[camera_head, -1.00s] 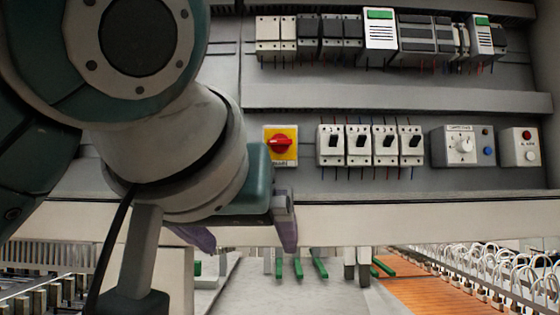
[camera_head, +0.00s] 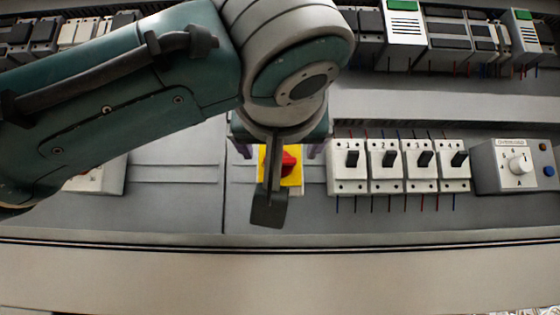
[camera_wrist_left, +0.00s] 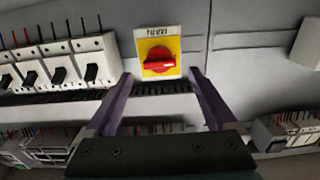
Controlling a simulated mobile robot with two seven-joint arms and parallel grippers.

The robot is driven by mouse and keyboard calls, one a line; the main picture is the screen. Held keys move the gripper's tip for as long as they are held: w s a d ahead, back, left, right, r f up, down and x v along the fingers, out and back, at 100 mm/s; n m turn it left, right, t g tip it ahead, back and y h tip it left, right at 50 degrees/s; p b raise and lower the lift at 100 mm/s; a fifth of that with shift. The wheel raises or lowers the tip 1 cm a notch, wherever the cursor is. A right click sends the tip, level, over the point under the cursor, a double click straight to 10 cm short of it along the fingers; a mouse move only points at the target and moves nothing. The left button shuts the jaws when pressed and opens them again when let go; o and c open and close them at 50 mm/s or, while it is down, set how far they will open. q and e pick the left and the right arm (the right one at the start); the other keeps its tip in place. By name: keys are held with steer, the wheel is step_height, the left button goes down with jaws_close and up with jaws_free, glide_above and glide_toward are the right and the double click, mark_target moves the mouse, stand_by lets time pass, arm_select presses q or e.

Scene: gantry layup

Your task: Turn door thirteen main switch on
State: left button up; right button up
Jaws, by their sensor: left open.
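The main switch is a red rotary knob (camera_head: 289,163) on a yellow plate (camera_head: 294,181), mounted on the grey panel. In the head view my left wrist hides part of it. In the left wrist view the red knob (camera_wrist_left: 158,61) shows whole, its handle lying roughly crosswise, and the label on the plate is upside down. My left gripper (camera_wrist_left: 160,74) is open, with its two purple fingers apart on either side of the lower part of the plate in that view. Nothing is between the fingertips; whether they touch the panel I cannot tell. My right gripper is not in view.
Several white breakers (camera_head: 385,167) with black levers stand just right of the switch. Further right is a grey box with a white dial (camera_head: 517,164). A rail of modules (camera_head: 447,38) runs above. The panel left of the switch is mostly bare.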

arm_select(q)
steer(key=shift+w+p, duration=1.1)
steer(key=shift+w, duration=0.85)
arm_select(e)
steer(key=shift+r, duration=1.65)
arm_select(q)
steer(key=shift+c, duration=0.3)
